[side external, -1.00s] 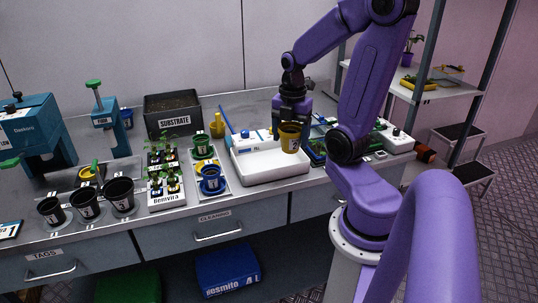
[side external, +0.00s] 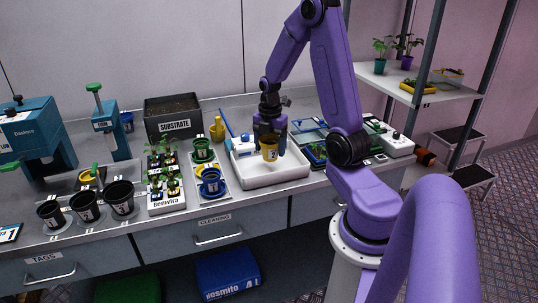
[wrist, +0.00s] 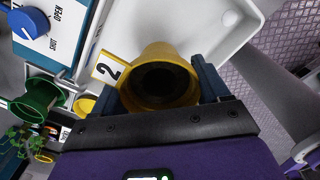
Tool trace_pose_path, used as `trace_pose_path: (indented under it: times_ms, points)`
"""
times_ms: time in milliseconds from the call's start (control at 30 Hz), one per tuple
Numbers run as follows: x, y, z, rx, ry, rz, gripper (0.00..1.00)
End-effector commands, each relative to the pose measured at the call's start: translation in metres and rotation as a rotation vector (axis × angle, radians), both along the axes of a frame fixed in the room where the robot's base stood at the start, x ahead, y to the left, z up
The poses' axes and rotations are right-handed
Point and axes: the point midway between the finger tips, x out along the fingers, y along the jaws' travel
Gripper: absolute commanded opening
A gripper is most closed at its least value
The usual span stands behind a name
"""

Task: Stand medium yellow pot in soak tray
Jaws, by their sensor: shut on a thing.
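The yellow pot (side external: 269,149) is held upright in my gripper (side external: 270,137), which is shut on it. It hangs over the white soak tray (side external: 262,182); I cannot tell whether its base touches the tray floor. In the wrist view the yellow pot (wrist: 160,75) sits between the two blue fingers (wrist: 167,92), with a white label marked 2 on its side and a dark inside. The white soak tray (wrist: 205,25) shows beyond it, with a round drain-like spot on its floor.
Left of the tray is a rack with a green pot (side external: 202,149) and a blue pot (side external: 211,182). A white unit with a blue knob (side external: 244,146) stands at the tray's back left. Seedling trays (side external: 312,153) lie to the right. The tray's front and right floor is clear.

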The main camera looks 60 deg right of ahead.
Motion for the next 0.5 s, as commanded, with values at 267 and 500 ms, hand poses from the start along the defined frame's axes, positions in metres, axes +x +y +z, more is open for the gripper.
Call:
trace_pose_path:
  times_ms: [267, 500]
  points:
    - [0.005, -0.004, -0.022, 0.002, 0.004, 0.0, 0.44]
    - [0.006, -0.004, -0.039, 0.0, 0.0, 0.0, 0.44]
